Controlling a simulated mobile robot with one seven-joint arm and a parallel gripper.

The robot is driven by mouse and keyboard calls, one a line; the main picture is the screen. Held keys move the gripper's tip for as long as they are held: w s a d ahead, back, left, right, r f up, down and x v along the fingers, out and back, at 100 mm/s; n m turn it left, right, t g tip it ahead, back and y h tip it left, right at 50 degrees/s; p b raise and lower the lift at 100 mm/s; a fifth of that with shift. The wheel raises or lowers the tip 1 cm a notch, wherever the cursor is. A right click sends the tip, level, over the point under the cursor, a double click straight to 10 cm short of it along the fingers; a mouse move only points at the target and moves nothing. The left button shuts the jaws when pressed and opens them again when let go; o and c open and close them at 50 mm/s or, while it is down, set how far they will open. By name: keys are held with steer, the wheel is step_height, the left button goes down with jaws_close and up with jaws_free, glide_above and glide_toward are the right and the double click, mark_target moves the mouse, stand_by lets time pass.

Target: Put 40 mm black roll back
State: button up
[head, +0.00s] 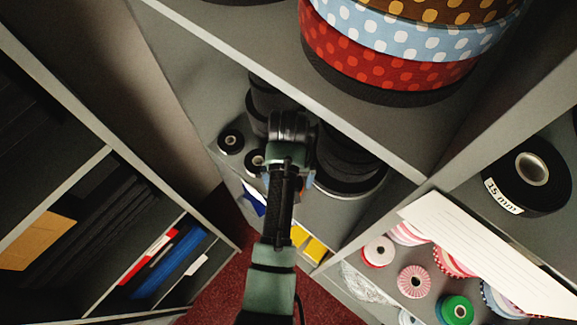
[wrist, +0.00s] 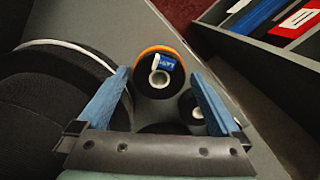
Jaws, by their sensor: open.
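My gripper (wrist: 160,76) is open, with its two blue fingers apart in the wrist view. Between and beyond the fingertips stands a black roll (wrist: 151,84) with an orange rim, a pale core and a small blue label that I cannot read. I cannot tell whether the fingers touch it. A small black roll with a white core (wrist: 197,113) is beside the right finger. No 40 mm marking is readable, so I cannot tell which black roll that is.
Large black rolls (head: 350,168) stand close to the gripper's side. Small black rolls (head: 231,140) sit on the same shelf. An overhanging shelf carries polka-dot rolls (head: 390,60). A cabinet with files (head: 170,262) is at left.

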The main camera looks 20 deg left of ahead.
step_height(320, 180, up, 9)
steer(key=p, duration=0.1)
stand_by(0.8)
